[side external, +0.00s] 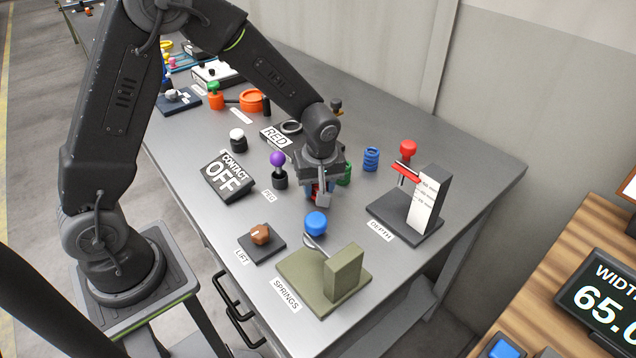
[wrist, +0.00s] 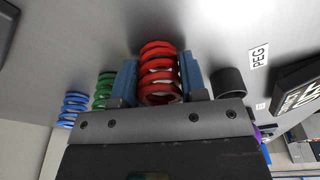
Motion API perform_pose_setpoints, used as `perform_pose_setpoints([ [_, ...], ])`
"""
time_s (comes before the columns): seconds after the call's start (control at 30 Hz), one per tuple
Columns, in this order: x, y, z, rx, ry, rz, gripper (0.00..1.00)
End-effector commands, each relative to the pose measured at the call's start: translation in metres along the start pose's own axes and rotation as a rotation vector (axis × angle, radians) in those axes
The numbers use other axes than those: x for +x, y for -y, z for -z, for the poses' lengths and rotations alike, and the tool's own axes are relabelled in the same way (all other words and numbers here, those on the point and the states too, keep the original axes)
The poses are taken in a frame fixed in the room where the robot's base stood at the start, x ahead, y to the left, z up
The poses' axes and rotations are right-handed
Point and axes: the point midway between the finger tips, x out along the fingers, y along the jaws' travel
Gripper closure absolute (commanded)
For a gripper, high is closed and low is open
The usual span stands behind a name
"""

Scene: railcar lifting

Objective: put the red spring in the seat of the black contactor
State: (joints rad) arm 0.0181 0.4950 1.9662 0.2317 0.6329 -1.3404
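The red spring (wrist: 160,72) is between the two blue fingers of my gripper (wrist: 159,82) in the wrist view. Both fingers appear to touch its sides, so my gripper looks shut on it. In the side view my gripper (side external: 320,190) is low over the middle of the table and hides most of the spring. I cannot tell whether the spring touches the table. A black box reading "CONTACT OFF" (side external: 228,177) lies left of my gripper. A low black unit with pale parts (side external: 178,101) stands at the far left; I cannot tell whether it is the contactor, and no seat is clear.
A green spring (side external: 345,173) and a blue spring (side external: 371,159) stand right of my gripper. A purple-knobbed peg (side external: 278,160) is close on its left. In front are a blue-knobbed olive stand (side external: 343,272) and a brown piece (side external: 261,233). A depth gauge (side external: 424,200) stands at right.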

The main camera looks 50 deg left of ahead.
Motion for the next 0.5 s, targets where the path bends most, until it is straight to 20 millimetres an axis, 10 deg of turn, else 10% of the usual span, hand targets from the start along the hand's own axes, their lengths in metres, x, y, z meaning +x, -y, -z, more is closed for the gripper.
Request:
perform_pose_setpoints([
  [0.23, -0.0006, 0.0000, 0.0001, 0.000, 0.000, 0.000, 0.37],
  [0.5, -0.0022, -0.0002, 0.0002, -0.001, 0.000, -0.001, 0.37],
])
